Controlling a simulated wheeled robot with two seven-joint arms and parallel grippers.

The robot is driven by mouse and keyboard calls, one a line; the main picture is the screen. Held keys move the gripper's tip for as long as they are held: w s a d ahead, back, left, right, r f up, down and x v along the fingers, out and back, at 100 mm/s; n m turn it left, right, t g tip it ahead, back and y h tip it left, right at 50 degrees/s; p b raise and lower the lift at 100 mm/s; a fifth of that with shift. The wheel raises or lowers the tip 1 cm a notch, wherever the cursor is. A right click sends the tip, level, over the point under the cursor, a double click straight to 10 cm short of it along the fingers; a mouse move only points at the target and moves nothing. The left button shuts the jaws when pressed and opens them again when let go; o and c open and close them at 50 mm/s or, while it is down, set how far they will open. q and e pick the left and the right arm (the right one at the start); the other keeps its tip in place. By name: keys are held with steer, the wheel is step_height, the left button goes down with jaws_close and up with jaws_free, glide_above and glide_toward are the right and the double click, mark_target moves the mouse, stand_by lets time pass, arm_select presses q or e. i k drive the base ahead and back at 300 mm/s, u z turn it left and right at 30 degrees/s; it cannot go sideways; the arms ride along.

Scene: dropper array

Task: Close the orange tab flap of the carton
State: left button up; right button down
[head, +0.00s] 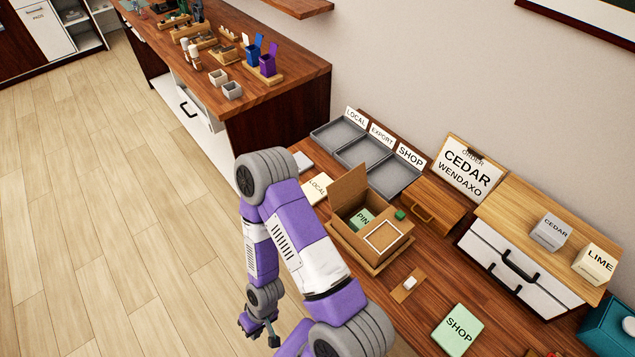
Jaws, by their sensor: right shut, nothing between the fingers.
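The brown cardboard carton (341,241) stands on a wooden base on the right-hand table. One flap (348,194) stands upright at its back left. A flap with a white square outline (383,236) lies roughly flat over its front right. A green tab (400,215) shows at the right edge. I cannot make out an orange tab. A green box marked PIN (362,218) sits inside the opening. My right gripper (264,334) hangs low at the bottom, left of the table and well apart from the carton. It is shut and empty, partly hidden by my arm. My left gripper is out of view.
Grey trays (363,151) stand behind the carton, with a wooden drawer box (432,207) to its right. A white drawer cabinet (522,262) stands farther right.

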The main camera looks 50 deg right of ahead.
mark_target(343, 189)
steer(key=u, duration=0.05)
steer(key=i, duration=2.8)
steer(key=z, duration=4.5)
